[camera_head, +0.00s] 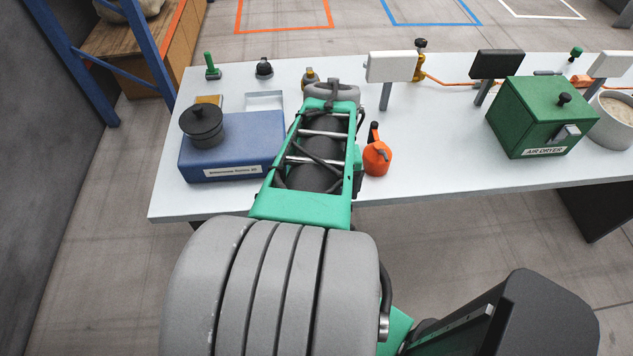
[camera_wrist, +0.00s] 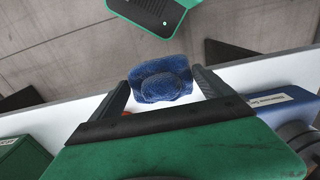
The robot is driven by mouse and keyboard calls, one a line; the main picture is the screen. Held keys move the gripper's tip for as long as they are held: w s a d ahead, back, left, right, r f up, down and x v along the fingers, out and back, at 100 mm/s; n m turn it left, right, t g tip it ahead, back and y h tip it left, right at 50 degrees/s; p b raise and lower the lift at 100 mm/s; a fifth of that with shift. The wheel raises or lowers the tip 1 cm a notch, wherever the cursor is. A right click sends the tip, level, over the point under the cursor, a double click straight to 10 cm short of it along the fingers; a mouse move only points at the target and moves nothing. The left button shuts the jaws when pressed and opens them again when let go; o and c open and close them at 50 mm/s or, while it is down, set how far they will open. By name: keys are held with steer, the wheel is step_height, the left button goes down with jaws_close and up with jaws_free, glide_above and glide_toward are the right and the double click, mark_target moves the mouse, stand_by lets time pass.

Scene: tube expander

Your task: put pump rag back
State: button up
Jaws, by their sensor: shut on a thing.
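A dark blue cloth rag (camera_wrist: 165,80) is bunched between the fingers of my gripper (camera_wrist: 162,92) in the wrist view. My gripper is shut on it, with the rag bulging out past the fingertips. White tabletop shows behind the rag. In the head view my arm hides the rag and the gripper. No pump that I can name for certain shows.
The white table (camera_head: 430,160) holds a blue box (camera_head: 240,150) with a black lidded pot (camera_head: 203,125), an orange bottle (camera_head: 377,155) beside my arm, a green AIR DRYER box (camera_head: 545,115) and a grey bowl (camera_head: 613,122). The front middle-right is clear.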

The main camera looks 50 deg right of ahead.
steer(key=w+d+f+b, duration=0.8)
steer(key=w+f, duration=0.1)
steer(key=shift+w+d, duration=0.15)
steer(key=shift+d, duration=0.05)
steer(key=f+b, duration=0.3)
steer(key=f, duration=0.1)
steer(key=shift+w+d, duration=0.25)
steer(key=shift+w, duration=0.05)
steer(key=shift+r, duration=0.2)
steer(key=shift+f, duration=0.2)
steer(key=o, duration=1.1)
steer(key=shift+c, duration=0.2)
steer(key=shift+r, duration=0.15)
